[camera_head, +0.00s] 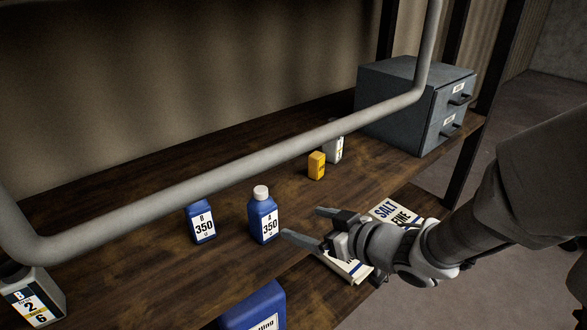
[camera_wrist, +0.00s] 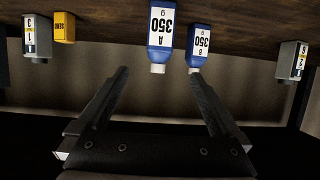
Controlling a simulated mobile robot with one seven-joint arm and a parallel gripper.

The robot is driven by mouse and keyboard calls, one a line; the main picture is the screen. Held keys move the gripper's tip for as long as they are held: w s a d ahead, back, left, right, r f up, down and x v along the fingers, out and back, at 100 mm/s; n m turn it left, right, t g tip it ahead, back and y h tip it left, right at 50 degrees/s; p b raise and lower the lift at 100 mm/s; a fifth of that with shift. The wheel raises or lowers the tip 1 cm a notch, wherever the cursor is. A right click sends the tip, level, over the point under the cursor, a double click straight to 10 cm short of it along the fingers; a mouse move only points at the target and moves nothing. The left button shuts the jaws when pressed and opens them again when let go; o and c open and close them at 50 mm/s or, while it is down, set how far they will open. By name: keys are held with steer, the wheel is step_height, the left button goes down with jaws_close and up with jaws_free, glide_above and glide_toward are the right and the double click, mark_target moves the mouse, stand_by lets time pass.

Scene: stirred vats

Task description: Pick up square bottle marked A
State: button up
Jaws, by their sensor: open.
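The square bottle marked A (camera_head: 264,217) is blue with a white cap and a white label reading A and 350. It stands upright on the dark wooden table. My gripper (camera_head: 305,223) is open and empty, to the right of bottle A in the head view, with its fingers pointing towards it. In the upside-down wrist view, bottle A (camera_wrist: 161,32) is beyond the fingertips, roughly in line with the gap between them (camera_wrist: 158,74). The fingers do not appear to touch it.
A similar blue bottle B (camera_head: 202,223) stands close left of A. A yellow box (camera_head: 316,166), a grey-white bottle (camera_head: 337,149) and a drawer cabinet (camera_head: 400,98) are behind. Salt packets (camera_head: 395,212) lie under my wrist. Another blue container (camera_head: 256,308) is in front.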

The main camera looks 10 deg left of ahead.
mark_target(269, 213)
steer(key=b+x, duration=0.1)
steer(key=x, duration=1.1)
steer(key=shift+a+b, duration=0.15)
steer(key=shift+b, duration=0.15)
steer(key=x, duration=0.2)
steer(key=b+x, duration=0.1)
steer(key=x, duration=0.1)
steer(key=shift+w+a+f+b, duration=0.1)
steer(key=shift+w+f+b, duration=0.1)
steer(key=shift+f+b, duration=0.15)
steer(key=shift+w+a, duration=0.2)
steer(key=shift+c, duration=0.2)
jaws_close()
